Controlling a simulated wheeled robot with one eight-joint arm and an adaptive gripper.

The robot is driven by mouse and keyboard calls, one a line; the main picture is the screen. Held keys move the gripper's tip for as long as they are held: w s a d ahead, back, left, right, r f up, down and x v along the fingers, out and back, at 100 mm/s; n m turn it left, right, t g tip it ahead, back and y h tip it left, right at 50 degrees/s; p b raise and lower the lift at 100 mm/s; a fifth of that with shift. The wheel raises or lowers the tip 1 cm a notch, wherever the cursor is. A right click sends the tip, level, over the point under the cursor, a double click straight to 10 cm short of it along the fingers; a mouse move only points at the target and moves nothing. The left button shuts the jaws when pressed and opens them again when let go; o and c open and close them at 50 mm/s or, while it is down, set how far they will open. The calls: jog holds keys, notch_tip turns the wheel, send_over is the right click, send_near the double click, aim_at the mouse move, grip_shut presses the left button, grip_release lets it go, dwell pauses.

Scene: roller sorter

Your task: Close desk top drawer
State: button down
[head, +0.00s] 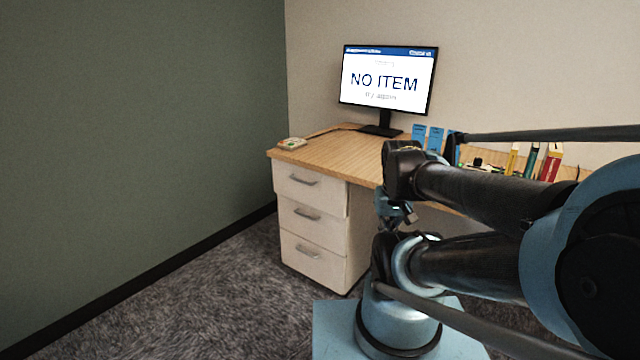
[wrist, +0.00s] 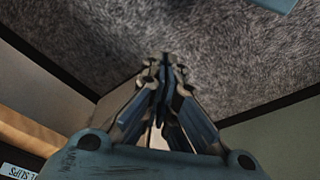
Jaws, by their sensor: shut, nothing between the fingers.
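The desk (head: 345,155) has a wood top and a pale cabinet with three drawers at its left end. The top drawer (head: 300,190) has a grey bar handle (head: 303,180). Its front seems to stand slightly proud of the drawers below, so it looks a little open; the exact gap is hard to tell. My gripper (head: 405,214) is to the right of the drawers in the head view, apart from the handle and partly hidden by my arm. In the wrist view my gripper (wrist: 165,65) is shut and empty, pointing toward the carpet.
The middle drawer (head: 308,226) and bottom drawer (head: 312,260) look closed. A monitor (head: 388,82), a small item (head: 291,143), blue boxes (head: 427,137) and books (head: 550,160) stand on the desk. Carpet (head: 200,300) in front of the drawers is clear, beside a green wall (head: 140,130).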

jog(key=w+a+r+n+t+h, duration=0.1)
jog(key=w+a+r+n+h, duration=0.15)
jog(key=w+n, duration=0.55)
jog(key=w+a+r+n+h, duration=0.15)
jog(key=w+r+n, duration=0.35)
jog(key=w, duration=0.5)
jog(key=w+a+f+n+t+h, duration=0.1)
jog(key=w+a+f+n+t, duration=0.15)
jog(key=w+a+n, duration=0.65)
jog(key=w+a+f+n+t+h, duration=0.1)
jog(key=w+a+f+n, duration=0.2)
jog(key=w+a+n, duration=0.6)
jog(key=shift+w+d+f+m, duration=0.45)
jog(key=shift+w+d+f, duration=0.4)
jog(key=shift+w+f, duration=0.4)
jog(key=shift+w+d+f+m, duration=0.5)
jog(key=shift+w+d+f, duration=0.3)
jog(key=shift+w+f, duration=0.4)
jog(key=shift+w+d+f+m, duration=0.45)
jog(key=shift+w+d+f, duration=0.4)
jog(key=shift+w+f, duration=0.4)
